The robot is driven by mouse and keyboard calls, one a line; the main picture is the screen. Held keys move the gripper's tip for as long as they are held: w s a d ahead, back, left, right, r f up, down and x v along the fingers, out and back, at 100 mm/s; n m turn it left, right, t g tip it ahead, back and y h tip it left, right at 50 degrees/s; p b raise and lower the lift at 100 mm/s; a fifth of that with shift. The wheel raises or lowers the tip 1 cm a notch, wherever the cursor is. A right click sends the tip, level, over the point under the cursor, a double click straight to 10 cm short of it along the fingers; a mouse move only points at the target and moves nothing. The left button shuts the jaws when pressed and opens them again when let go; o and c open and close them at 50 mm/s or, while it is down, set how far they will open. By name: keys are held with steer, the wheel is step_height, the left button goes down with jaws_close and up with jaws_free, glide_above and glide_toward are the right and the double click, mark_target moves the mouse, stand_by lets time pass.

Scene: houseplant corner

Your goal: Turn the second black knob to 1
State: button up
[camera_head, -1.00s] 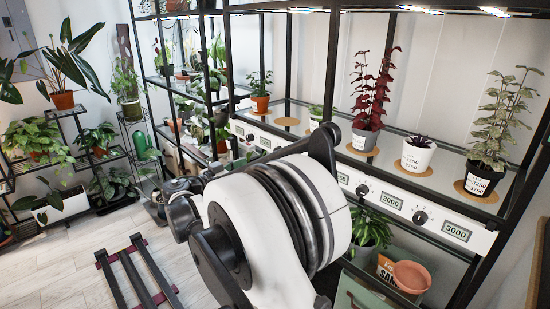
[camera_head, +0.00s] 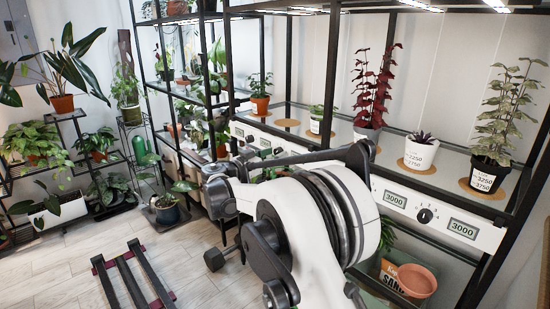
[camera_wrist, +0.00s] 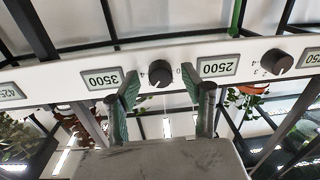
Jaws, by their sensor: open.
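In the wrist view, upside down, a white panel (camera_wrist: 45,80) carries black knobs beside small number displays. Another black knob (camera_wrist: 277,62) sits further right. Which knob is the second is unclear.
The panel runs along the front of a glass shelf with potted plants, including a dark-red plant (camera_head: 371,90) and a variegated plant (camera_head: 505,110). Black rack posts (camera_head: 331,75) stand close to my arm. A terracotta pot (camera_head: 417,281) is below.

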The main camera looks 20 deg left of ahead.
steer(key=shift+w+d, duration=0.15)
steer(key=shift+w, duration=0.25)
jaws_close()
